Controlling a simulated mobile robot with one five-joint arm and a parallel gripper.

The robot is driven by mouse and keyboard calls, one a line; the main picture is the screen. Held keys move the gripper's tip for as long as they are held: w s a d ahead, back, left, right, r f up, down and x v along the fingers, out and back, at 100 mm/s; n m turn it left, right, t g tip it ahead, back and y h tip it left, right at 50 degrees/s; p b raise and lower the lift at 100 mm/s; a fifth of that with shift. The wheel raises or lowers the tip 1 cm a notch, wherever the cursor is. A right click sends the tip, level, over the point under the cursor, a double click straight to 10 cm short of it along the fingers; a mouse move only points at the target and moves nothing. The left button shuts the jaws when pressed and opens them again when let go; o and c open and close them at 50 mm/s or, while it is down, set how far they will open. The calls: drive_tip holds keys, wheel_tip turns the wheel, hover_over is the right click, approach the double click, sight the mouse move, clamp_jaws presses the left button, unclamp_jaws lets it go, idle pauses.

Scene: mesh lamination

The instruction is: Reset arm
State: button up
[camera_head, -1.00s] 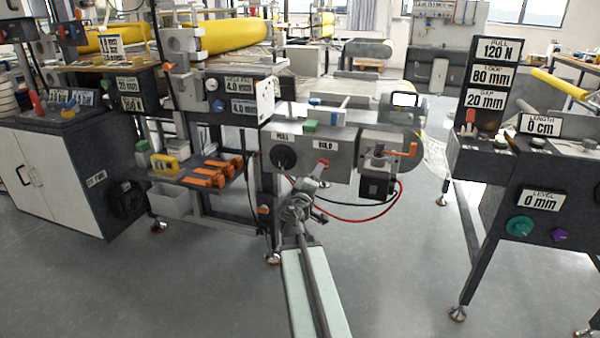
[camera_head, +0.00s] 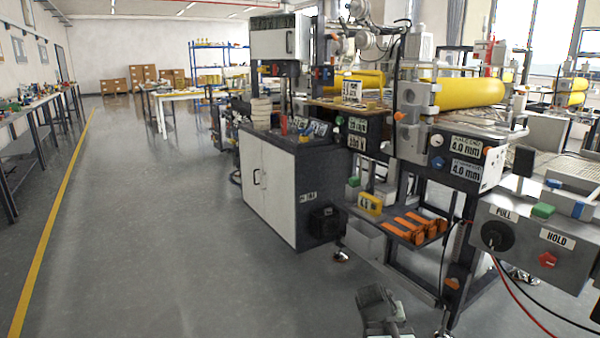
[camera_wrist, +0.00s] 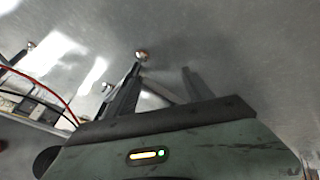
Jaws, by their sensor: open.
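My gripper (camera_wrist: 160,88) shows in the wrist view with its two dark fingers apart and nothing between them. Grey floor lies beyond the fingertips. In the head view, a grey part of my arm shows low in the picture, in front of the machine and clear of it. The PULL and HOLD panel (camera_head: 530,236) is at the right, with a black knob (camera_head: 496,236) and a red knob (camera_head: 548,260). No part of my arm touches the panel in this view.
A white-doored cabinet (camera_head: 272,187) and a shelf with orange clamps (camera_head: 415,228) stand right of centre. Yellow rolls (camera_head: 470,93) lie behind. Red and black cables hang at the lower right. Open floor (camera_head: 150,220) spreads left to a yellow line (camera_head: 50,232).

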drive_tip(key=s+a+f+g+y+p, duration=0.2)
drive_tip(key=s+a+g+y, duration=0.3)
drive_tip(key=s+a, duration=0.5)
wheel_tip(320, 180, up, 33)
drive_tip(key=p, duration=3.3)
drive_tip(key=shift+w+n, duration=0.25)
drive_tip(key=shift+n, duration=0.15)
